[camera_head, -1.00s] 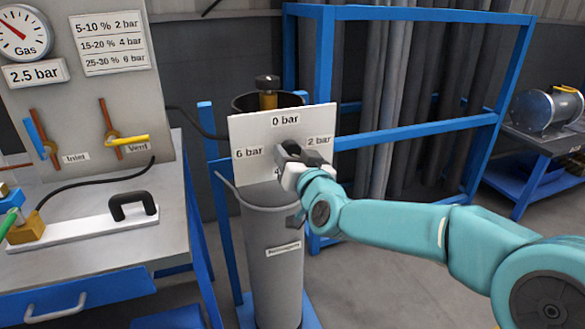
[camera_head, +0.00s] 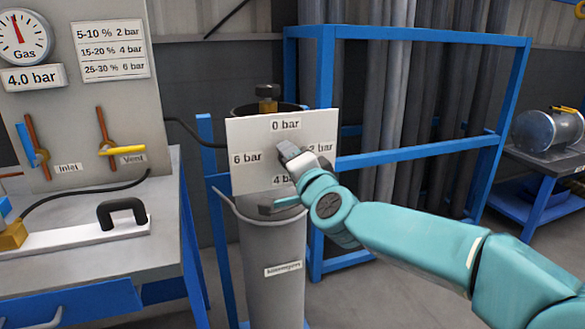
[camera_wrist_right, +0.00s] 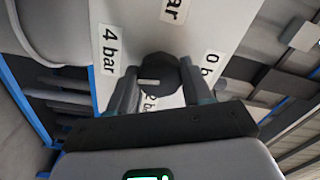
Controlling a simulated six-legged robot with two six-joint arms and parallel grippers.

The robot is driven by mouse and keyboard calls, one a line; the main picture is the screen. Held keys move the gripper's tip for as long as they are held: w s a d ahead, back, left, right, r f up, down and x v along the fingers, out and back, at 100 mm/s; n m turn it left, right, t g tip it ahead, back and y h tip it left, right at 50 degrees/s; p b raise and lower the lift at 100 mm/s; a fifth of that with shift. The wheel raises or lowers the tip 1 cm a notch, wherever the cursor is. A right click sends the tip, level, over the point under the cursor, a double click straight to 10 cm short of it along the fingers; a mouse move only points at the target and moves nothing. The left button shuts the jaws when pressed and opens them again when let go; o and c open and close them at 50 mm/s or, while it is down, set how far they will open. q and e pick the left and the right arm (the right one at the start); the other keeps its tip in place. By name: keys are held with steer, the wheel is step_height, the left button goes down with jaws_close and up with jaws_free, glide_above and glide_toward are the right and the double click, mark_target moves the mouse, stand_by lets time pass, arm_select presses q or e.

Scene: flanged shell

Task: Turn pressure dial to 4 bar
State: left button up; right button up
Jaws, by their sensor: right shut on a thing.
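The pressure dial is a dark round knob (camera_wrist_right: 158,74) on a white plate (camera_head: 245,130) labelled 0, 2, 4 and 6 bar. My right gripper (camera_head: 287,153) is shut on the knob; in the right wrist view its fingers (camera_wrist_right: 158,88) sit on both sides of it. The knob's pale mark lies on its left in that view, roughly on the side of the 4 bar label (camera_wrist_right: 109,49). In the head view the gripper hides the knob and part of the 4 bar label. The gas gauge (camera_head: 20,37) display (camera_head: 33,78) reads 4.0 bar. My left gripper is out of view.
The plate stands before a grey cylinder (camera_head: 272,245). On the left are a panel with inlet (camera_head: 33,148) and vent (camera_head: 120,151) valves and a bench (camera_head: 95,262) with a black handle (camera_head: 122,212). A blue rack (camera_head: 420,150) stands behind, and a motor (camera_head: 548,132) on a table at right.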

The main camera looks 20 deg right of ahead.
steer(key=shift+m, duration=0.7)
steer(key=shift+b, duration=0.3)
steer(key=o, duration=1)
steer(key=shift+o, duration=0.2)
steer(key=s+p, duration=0.1)
steer(key=s, duration=1.5)
steer(key=shift+s+d, duration=0.2)
steer(key=shift+d, duration=0.1)
